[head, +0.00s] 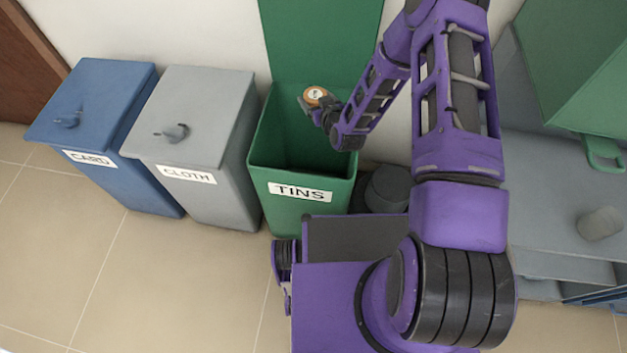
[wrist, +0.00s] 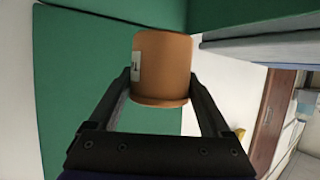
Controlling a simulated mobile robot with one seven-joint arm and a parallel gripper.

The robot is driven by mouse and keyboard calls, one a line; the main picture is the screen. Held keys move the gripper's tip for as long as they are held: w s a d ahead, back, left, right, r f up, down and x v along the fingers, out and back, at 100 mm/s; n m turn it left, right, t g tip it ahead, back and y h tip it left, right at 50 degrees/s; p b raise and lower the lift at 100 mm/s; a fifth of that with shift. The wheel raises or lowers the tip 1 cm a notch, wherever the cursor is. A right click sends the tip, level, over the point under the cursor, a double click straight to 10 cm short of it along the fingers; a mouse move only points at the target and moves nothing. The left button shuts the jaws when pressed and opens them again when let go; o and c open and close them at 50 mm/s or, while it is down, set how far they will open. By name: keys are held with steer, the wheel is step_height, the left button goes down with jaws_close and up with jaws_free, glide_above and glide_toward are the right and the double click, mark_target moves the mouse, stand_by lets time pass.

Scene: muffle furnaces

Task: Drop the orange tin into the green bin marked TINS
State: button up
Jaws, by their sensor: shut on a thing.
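The green bin marked TINS (head: 300,207) stands on the floor with its lid (head: 318,38) raised against the wall. Its mouth is open and its inside looks dark. The orange tin (head: 316,94) is held over the bin's opening, toward the back. In the wrist view the orange tin (wrist: 162,68) sits between both fingers, with part of a white label at its left side. My gripper (head: 318,109) is shut on it; both fingers also show in the wrist view (wrist: 162,88). The bin's bottom is hidden.
A grey bin marked CLOTH (head: 200,120) and a blue bin marked CARD (head: 95,105) stand to the left, lids shut. A dark round object (head: 388,188) sits right of the green bin. A grey bench (head: 560,180) with a grey cylinder (head: 600,223) is at right.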

step_height(320, 180, down, 3)
steer(key=shift+f+b, duration=0.2)
steer(key=shift+b, duration=0.45)
steer(key=o, duration=1.2)
steer(key=v, duration=1.7)
steer(key=shift+s+r, duration=0.15)
